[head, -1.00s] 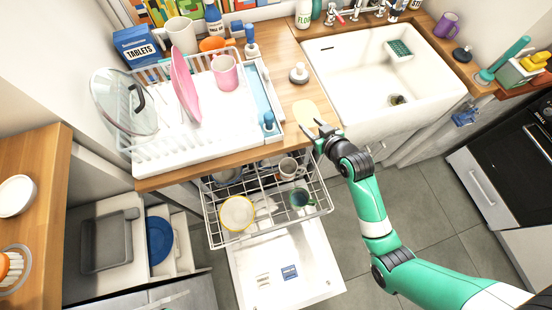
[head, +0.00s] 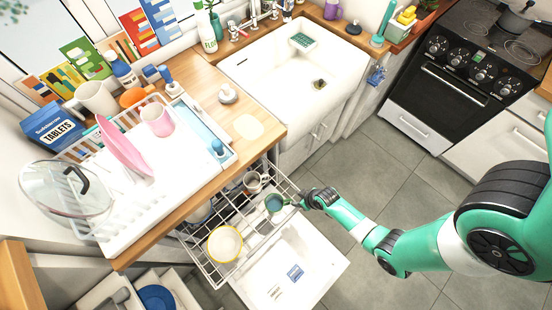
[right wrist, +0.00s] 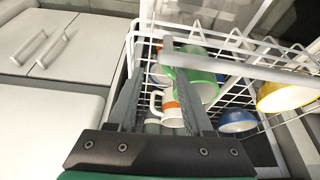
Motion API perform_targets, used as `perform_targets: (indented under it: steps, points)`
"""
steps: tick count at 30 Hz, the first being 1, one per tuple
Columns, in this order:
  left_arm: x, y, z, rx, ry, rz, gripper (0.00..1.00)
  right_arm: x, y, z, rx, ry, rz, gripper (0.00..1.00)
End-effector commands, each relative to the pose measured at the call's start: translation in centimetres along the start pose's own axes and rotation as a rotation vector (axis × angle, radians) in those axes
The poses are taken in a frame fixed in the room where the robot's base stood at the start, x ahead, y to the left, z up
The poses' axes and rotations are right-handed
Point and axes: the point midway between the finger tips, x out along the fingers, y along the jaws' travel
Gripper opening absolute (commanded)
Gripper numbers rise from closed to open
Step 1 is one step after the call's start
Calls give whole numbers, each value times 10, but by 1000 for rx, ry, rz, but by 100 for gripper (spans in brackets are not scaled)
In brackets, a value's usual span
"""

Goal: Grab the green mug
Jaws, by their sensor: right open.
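The green mug (head: 274,204) stands in the pulled-out dishwasher rack, near its right side. In the right wrist view the green mug (right wrist: 207,82) is partly hidden by my right finger and the rack's rim. My right gripper (head: 301,200) is open, just right of the mug at the rack's side. In the right wrist view the fingers of my right gripper (right wrist: 154,62) reach toward the rack, with the mug mostly behind the right finger; I cannot tell if they touch it. My left gripper is not in view.
The white wire rack (head: 212,275) also holds a yellow-rimmed bowl (head: 225,244) and another mug (head: 252,182) behind the green one. A white mug with an orange band (right wrist: 166,106) shows between my fingers. The wooden counter (head: 190,185) overhangs behind. Floor at right is free.

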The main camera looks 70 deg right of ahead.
Motion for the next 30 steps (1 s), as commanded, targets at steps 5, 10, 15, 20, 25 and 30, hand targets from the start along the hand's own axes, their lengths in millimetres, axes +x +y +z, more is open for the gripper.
perform_targets:
  steps: [5, 10, 15, 20, 25, 30]
  points:
    - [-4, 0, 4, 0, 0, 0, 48, 13, 0, -1, 0, 1, 0, 51]
    - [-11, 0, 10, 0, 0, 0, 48, 28, -4, 1, -1, 0, -1, 51]
    - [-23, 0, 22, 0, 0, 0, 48, 59, -8, 2, 0, 1, 0, 51]
    - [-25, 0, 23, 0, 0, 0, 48, 65, -8, 1, 1, 2, 0, 51]
    - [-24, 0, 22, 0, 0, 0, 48, 64, -8, 0, 1, 2, 0, 47]
    - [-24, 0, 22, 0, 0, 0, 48, 64, -8, 0, 1, 2, 0, 17]
